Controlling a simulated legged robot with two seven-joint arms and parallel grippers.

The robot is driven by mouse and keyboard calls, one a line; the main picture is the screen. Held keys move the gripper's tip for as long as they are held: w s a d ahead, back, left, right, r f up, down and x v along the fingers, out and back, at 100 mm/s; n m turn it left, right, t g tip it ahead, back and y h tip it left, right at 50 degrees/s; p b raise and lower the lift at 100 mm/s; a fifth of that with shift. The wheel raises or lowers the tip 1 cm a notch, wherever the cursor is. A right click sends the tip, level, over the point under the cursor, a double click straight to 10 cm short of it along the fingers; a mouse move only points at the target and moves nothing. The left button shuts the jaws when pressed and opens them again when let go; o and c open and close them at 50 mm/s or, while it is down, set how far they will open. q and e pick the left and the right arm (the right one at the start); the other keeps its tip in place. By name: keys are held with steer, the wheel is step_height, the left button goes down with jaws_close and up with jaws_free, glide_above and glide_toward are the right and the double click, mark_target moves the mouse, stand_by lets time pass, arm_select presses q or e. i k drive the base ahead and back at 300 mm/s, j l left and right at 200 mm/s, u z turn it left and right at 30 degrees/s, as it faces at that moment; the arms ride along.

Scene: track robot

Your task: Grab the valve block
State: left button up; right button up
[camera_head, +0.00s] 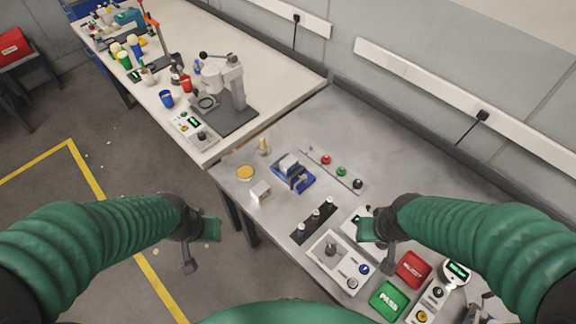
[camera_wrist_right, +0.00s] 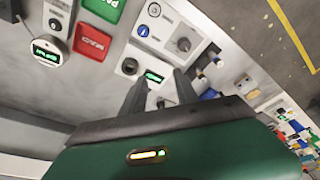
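A small pale block (camera_head: 260,191) sits on the grey bench near its left edge. Another light grey block (camera_head: 288,162) sits in a blue fixture (camera_head: 293,176) just behind it. I cannot tell for certain which is the valve block. My right gripper (camera_head: 380,250) hangs above the bench, to the right of both blocks and apart from them. In the right wrist view its two dark fingers (camera_wrist_right: 160,84) are parted with nothing held between them. My left gripper (camera_head: 198,250) hangs over the floor left of the bench; its finger gap is not clear.
A control box (camera_head: 338,262) with a knob, red REJECT (camera_head: 412,269) and green PASS (camera_head: 389,300) pads lie on the near bench. A dark strip with pegs (camera_head: 314,222) lies ahead of the box. A press (camera_head: 228,88) stands on the white table beyond.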

mark_target(290, 163)
steer(key=i+j+z, duration=0.1)
steer(key=j, duration=0.2)
steer(key=i+j, duration=0.25)
steer(key=i+j+z, duration=0.15)
steer(key=j, duration=0.25)
steer(key=i+j, duration=0.15)
steer(key=j, duration=0.2)
steer(key=i+j+z, duration=0.15)
steer(key=j, duration=0.2)
steer(key=i+j, duration=0.1)
steer(key=j, duration=0.25)
steer(key=z, duration=0.05)
